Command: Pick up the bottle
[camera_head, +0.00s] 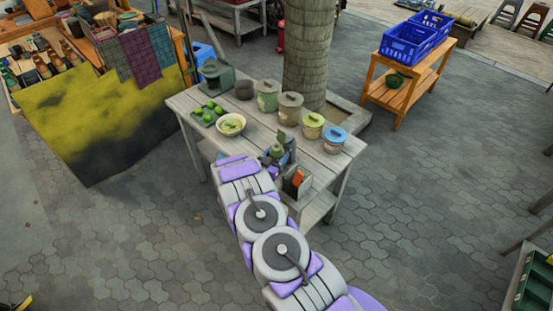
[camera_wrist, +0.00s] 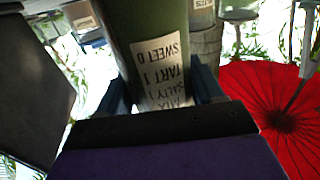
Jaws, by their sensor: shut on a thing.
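The green bottle (camera_wrist: 158,35) fills the middle of the wrist view, with a white label that reads upside down there. My gripper (camera_wrist: 162,92) has one dark finger on each side of it and is shut on the bottle. In the head view, the bottle (camera_head: 277,150) shows as a small green shape at the table's near edge, beyond the end of my arm. My gripper is mostly hidden there. I cannot tell whether the bottle's base touches the table.
The wooden table (camera_head: 215,158) holds a pale bowl (camera_head: 231,125), a tray of green fruit (camera_head: 208,114) and several lidded pots, including a blue-lidded one (camera_head: 334,138). A tree trunk (camera_head: 309,55) rises behind. A red parasol (camera_wrist: 262,105) shows in the wrist view.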

